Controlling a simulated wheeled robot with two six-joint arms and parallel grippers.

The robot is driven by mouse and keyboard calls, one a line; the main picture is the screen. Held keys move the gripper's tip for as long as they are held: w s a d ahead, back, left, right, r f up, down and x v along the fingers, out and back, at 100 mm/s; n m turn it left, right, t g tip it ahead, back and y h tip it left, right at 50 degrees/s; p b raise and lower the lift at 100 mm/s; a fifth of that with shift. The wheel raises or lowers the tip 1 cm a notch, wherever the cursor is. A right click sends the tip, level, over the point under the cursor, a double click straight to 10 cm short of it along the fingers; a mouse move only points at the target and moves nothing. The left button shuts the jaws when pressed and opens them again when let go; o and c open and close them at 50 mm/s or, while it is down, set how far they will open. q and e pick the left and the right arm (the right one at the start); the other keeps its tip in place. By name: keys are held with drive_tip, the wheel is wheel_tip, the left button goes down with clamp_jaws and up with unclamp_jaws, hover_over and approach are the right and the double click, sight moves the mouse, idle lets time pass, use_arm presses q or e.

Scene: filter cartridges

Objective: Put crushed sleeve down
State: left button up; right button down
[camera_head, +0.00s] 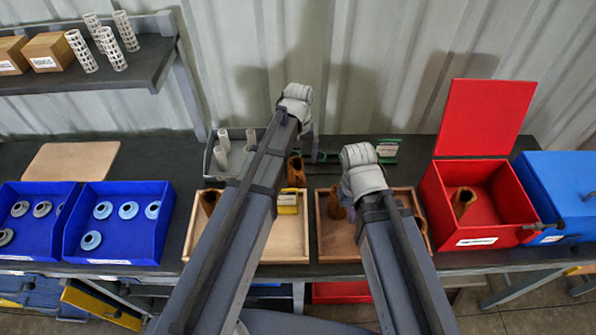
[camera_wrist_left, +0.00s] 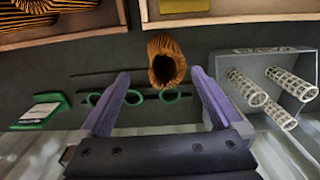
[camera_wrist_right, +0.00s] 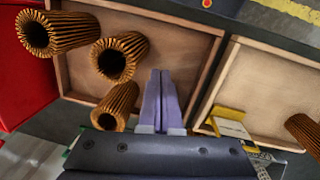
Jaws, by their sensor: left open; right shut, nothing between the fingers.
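A brown pleated sleeve (camera_wrist_left: 164,62) with an uneven, pinched-looking mouth stands on the dark bench in the left wrist view. It shows partly behind my left arm in the head view (camera_head: 297,166). My left gripper (camera_wrist_left: 163,88) is open, its fingers short of the sleeve and not touching it. Another brown sleeve (camera_head: 462,201) is inside the open red box (camera_head: 436,212); I cannot tell whether it is crushed. My right gripper (camera_wrist_right: 160,76) is shut and empty over the right wooden tray (camera_wrist_right: 185,38), beside several pleated sleeves (camera_wrist_right: 121,57).
The left wooden tray (camera_head: 262,248) holds a sleeve and a yellow labelled holder (camera_head: 288,203). A grey bin (camera_wrist_left: 290,75) with white mesh tubes stands beside the bench sleeve. Green rings (camera_wrist_left: 113,98) lie near it. Blue bins (camera_head: 118,255) with ring caps are at left; a blue box (camera_head: 562,190) is at right.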

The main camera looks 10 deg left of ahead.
sight(297, 172)
use_arm(q)
drive_tip(key=shift+s+a+f+b, duration=0.1)
drive_tip(key=shift+s+f+b, duration=0.05)
drive_tip(key=shift+f+b, duration=1.85)
drive_tip(key=shift+s+a+f+b, duration=0.1)
drive_tip(key=shift+f+b, duration=1.9)
use_arm(e)
drive_tip(key=shift+f, duration=4)
drive_tip(key=shift+r, duration=0.1)
use_arm(q)
drive_tip(key=shift+r, duration=0.1)
drive_tip(key=shift+c, duration=0.2)
drive_tip(key=c, duration=1.4)
drive_tip(key=shift+o, duration=0.2)
drive_tip(key=shift+r, duration=0.15)
use_arm(e)
drive_tip(key=shift+r, duration=0.2)
